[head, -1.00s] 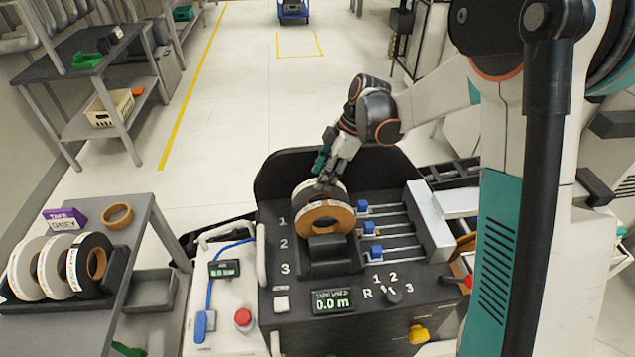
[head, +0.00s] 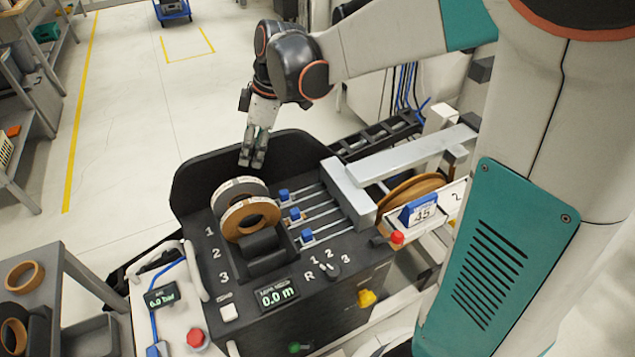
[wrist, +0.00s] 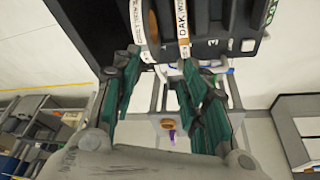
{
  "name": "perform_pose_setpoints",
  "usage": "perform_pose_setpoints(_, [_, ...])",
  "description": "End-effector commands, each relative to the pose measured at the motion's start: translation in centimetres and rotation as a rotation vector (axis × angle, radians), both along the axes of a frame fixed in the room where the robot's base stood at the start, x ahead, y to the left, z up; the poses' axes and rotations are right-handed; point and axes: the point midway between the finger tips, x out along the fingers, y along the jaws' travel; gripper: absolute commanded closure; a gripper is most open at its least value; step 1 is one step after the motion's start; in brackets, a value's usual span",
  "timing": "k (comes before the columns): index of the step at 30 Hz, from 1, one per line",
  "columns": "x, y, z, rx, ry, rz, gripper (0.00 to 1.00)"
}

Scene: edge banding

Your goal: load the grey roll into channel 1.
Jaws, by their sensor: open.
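The grey roll (head: 235,186) stands upright in the rear slot of the dark machine, in line with the printed 1 (head: 209,231). A wood-coloured roll (head: 233,216) stands just in front of it, near the 2, and hides much of the grey one. My gripper (head: 252,157) points down above and behind the grey roll, apart from it. In the wrist view its fingers (wrist: 158,65) are spread with nothing between them. The grey roll's labelled rim (wrist: 137,22) and the oak roll's rim (wrist: 183,22) show beyond the fingertips.
Blue blocks (head: 290,215) sit on rails right of the rolls, beside a silver housing (head: 348,195). A raised dark back panel (head: 190,185) curves behind the rolls. The display (head: 277,293) reads 0.0 m. A side table (head: 45,262) with other rolls stands at left.

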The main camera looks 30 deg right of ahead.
Motion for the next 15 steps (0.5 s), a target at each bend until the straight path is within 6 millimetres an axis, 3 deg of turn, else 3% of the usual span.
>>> perform_pose_setpoints(6, [-4.7, -1.3, 2.9, -0.013, -0.032, -0.254, 0.60])
perform_pose_setpoints(15, [-10.8, -3.1, 4.9, 0.013, -0.098, -0.594, 0.60])
